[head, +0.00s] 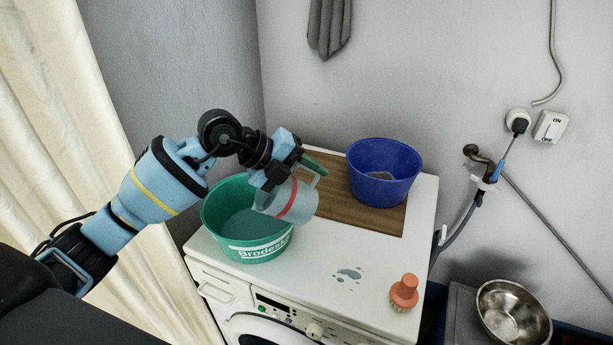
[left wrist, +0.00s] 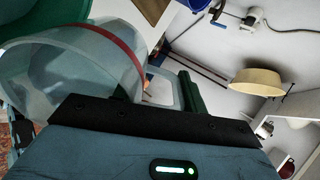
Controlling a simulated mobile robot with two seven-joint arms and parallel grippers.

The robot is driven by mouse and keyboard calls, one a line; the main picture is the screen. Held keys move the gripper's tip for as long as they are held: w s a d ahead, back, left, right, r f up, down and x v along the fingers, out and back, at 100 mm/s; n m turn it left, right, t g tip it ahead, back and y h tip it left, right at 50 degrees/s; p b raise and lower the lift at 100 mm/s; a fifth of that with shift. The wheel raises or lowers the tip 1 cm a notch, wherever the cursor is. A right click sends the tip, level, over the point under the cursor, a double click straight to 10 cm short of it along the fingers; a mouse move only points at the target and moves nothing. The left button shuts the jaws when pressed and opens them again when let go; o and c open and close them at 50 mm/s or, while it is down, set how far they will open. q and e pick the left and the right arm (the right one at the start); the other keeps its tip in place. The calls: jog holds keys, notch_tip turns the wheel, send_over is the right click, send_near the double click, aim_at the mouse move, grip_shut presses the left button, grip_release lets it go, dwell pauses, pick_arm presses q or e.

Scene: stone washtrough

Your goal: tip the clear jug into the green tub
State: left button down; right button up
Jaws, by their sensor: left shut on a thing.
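The clear jug (head: 300,203) with a red band is in my left gripper (head: 301,166), which is shut on its handle. The jug is tipped on its side, its mouth toward the left, above the right part of the green tub (head: 265,252). The green tub stands on the washing machine's front left; I cannot tell if it holds liquid. In the left wrist view the jug (left wrist: 75,70) fills the upper left, with its handle by my dark green finger (left wrist: 190,95). No stream shows from the jug. My right gripper is out of view.
A blue tub (head: 375,184) with something grey inside stands on a brown board (head: 350,214) behind. An orange brush (head: 404,292) and wet spots (head: 348,275) are on the white washing machine top (head: 320,262). A steel bowl (head: 513,312) sits lower right.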

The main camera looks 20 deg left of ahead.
pick_arm(q)
jog(key=shift+s+a+t+h, duration=0.35)
jog(key=shift+a+t+h, duration=0.15)
jog(key=shift+h, duration=0.2)
jog(key=shift+s+a+r+h, duration=0.1)
jog(key=shift+a+r+h, duration=0.1)
jog(key=shift+h, duration=0.1)
dwell(0.9)
